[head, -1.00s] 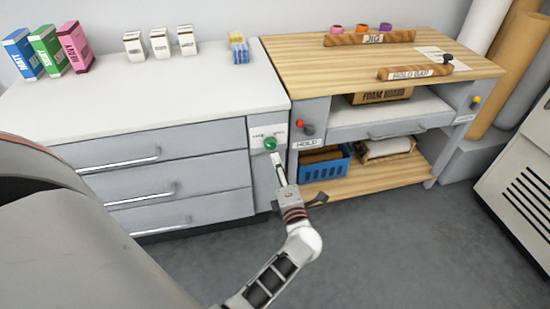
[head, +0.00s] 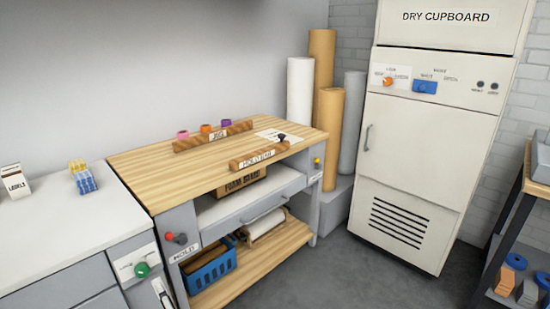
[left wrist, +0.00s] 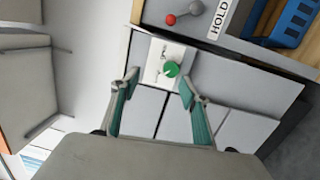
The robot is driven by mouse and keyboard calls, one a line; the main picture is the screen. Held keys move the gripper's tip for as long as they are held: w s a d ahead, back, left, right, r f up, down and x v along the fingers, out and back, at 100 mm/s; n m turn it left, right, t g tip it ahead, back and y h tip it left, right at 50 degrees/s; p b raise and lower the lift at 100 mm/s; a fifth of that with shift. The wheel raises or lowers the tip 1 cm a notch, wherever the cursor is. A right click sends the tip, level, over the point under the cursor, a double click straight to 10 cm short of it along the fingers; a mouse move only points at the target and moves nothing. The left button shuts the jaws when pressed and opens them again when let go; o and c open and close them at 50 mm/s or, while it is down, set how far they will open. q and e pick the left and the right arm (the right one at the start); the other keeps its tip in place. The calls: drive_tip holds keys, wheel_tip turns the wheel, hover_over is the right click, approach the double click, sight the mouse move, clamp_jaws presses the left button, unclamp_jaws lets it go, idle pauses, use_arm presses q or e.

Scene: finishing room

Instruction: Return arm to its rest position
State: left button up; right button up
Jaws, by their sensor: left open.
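My left gripper (head: 163,293) shows at the bottom edge of the head view, just below and right of the green knob (head: 142,269) on its white plate. The rest of my left arm is out of that view. In the left wrist view, the two fingers of my left gripper (left wrist: 159,84) are spread apart with nothing held between them. The green knob (left wrist: 171,69) appears beyond the fingertips, between them in the picture. My right gripper is in no view.
A wooden workbench (head: 140,162) holds a jig bar (head: 190,142) and a hold bar (head: 247,160). A red-knobbed lever (head: 170,236) sticks out above a blue crate (head: 208,272). The dry cupboard (head: 410,150) stands at right, beyond open grey floor (head: 345,275).

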use_arm(q)
drive_tip(key=s+d+r+m+t+h+p, duration=0.3)
drive_tip(key=d+m+h, duration=0.25)
drive_tip(key=m, duration=0.35)
drive_tip(key=s+d+r+m+t+h+p, duration=0.25)
drive_tip(key=d+m+h, duration=0.3)
drive_tip(key=m, duration=0.35)
drive_tip(key=s+f+m+g+h+p, duration=0.1)
drive_tip(key=s+f+m+g, duration=0.1)
drive_tip(key=s, duration=0.5)
drive_tip(key=s+d+f+m+g+h+p, duration=0.1)
drive_tip(key=s+f+m+g+p, duration=0.1)
drive_tip(key=s+f+m, duration=0.3)
drive_tip(key=s+f+m+g+h+p, duration=0.1)
drive_tip(key=s+f+m+g, duration=0.3)
drive_tip(key=s, duration=0.5)
drive_tip(key=shift+d+f+m+h+p, duration=0.15)
drive_tip(key=shift+d+m+h+p, duration=0.35)
drive_tip(key=shift+m, duration=0.7)
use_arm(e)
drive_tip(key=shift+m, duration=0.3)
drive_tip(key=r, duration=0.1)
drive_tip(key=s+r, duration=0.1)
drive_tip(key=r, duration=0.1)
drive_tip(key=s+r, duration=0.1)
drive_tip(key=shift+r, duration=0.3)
use_arm(q)
drive_tip(key=shift+s+a+g, duration=0.1)
drive_tip(key=shift+a+g, duration=0.1)
drive_tip(key=shift+g, duration=0.05)
